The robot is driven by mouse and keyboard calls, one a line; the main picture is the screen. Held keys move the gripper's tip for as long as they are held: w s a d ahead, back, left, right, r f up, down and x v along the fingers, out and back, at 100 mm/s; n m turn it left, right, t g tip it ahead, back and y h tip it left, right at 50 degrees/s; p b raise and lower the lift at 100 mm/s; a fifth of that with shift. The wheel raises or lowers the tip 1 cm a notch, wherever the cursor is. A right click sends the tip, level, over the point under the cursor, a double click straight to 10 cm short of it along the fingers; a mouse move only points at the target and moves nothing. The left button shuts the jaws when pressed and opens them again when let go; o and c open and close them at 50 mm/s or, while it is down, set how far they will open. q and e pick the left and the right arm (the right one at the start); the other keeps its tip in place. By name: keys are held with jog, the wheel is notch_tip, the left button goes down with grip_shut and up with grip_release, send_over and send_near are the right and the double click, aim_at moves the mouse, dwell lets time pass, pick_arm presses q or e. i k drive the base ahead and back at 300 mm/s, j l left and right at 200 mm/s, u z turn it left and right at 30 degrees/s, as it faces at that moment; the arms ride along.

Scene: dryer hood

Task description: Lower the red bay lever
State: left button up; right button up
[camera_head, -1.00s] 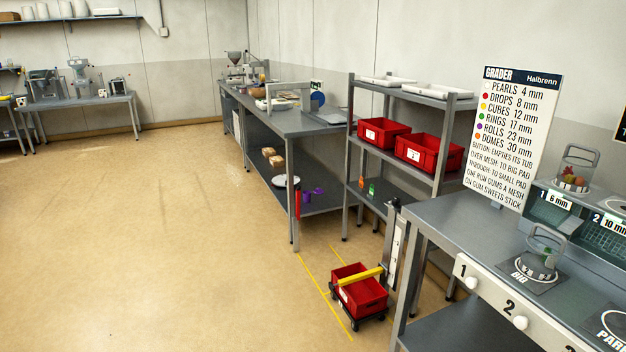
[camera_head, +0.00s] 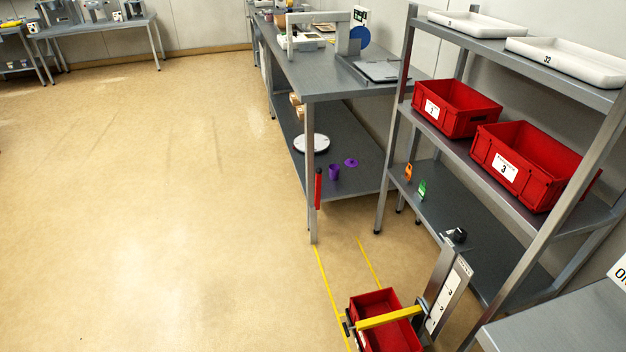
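A red upright lever or handle (camera_head: 318,188) shows at the front leg of the grey workbench (camera_head: 322,92), above the yellow floor lines. It stands roughly vertical, next to the leg. A red bin (camera_head: 374,300) sits on the floor between the yellow lines, with a yellow bar (camera_head: 389,318) across its top. A grey post with a white numbered plate (camera_head: 447,300) stands beside this bin. Neither of my grippers is in view.
A grey shelf rack (camera_head: 534,218) on the right holds a red bin marked 1 (camera_head: 456,108), a red bin marked 3 (camera_head: 530,165) and white trays (camera_head: 565,62). A table corner (camera_head: 560,325) is at lower right. The floor at left is clear.

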aim_at(318, 189)
jog(key=i+l, duration=0.1)
jog(key=i, duration=0.15)
jog(key=i+j+z, duration=0.1)
jog(key=z, duration=0.25)
jog(key=i+j+z, duration=0.1)
jog(key=z, duration=0.3)
